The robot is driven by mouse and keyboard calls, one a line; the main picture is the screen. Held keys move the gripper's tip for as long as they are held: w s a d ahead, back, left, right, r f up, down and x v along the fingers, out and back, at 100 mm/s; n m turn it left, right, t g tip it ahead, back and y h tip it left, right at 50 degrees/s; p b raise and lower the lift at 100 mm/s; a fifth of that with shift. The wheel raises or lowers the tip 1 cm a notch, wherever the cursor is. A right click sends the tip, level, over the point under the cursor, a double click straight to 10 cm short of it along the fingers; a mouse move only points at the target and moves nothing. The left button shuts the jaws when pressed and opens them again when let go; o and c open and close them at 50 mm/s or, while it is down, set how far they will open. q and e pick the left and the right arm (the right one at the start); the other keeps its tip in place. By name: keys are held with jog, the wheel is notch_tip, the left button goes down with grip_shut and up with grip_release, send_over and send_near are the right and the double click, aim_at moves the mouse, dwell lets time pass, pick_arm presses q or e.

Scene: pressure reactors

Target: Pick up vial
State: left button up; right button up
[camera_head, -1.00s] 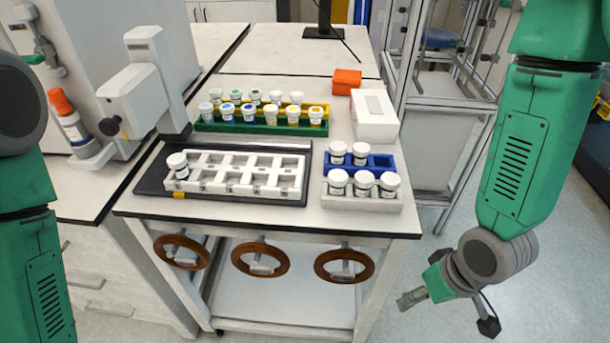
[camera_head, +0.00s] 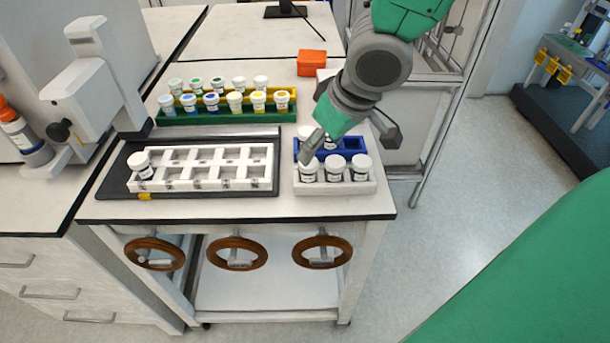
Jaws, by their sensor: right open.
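White-capped vials stand in a white rack (camera_head: 345,188) at the table's front right: a left vial (camera_head: 307,171), a middle vial (camera_head: 334,169) and a right vial (camera_head: 361,168). Behind it is a blue rack (camera_head: 353,147) with more white-capped vials, partly hidden by my gripper. My right gripper (camera_head: 348,140) is open above these racks, its fingers spread left and right and pointing down. I see nothing held in it. Another vial (camera_head: 141,164) stands in the left end of a long white slotted tray (camera_head: 205,185). My left gripper is out of view.
Green (camera_head: 230,117) and yellow racks with several coloured-cap vials stand behind the tray. An orange box (camera_head: 311,63) and a white box partly behind my arm are farther back. A white instrument (camera_head: 85,90) stands at the left.

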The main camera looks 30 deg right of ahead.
aim_at(308, 173)
jog(key=b+x, duration=0.2)
jog(key=x, duration=0.5)
jog(key=shift+w+d, duration=0.1)
jog(key=shift+w, duration=0.05)
jog(key=shift+w+f, duration=0.2)
jog(key=shift+s+r, duration=0.1)
jog(key=c, duration=1.1)
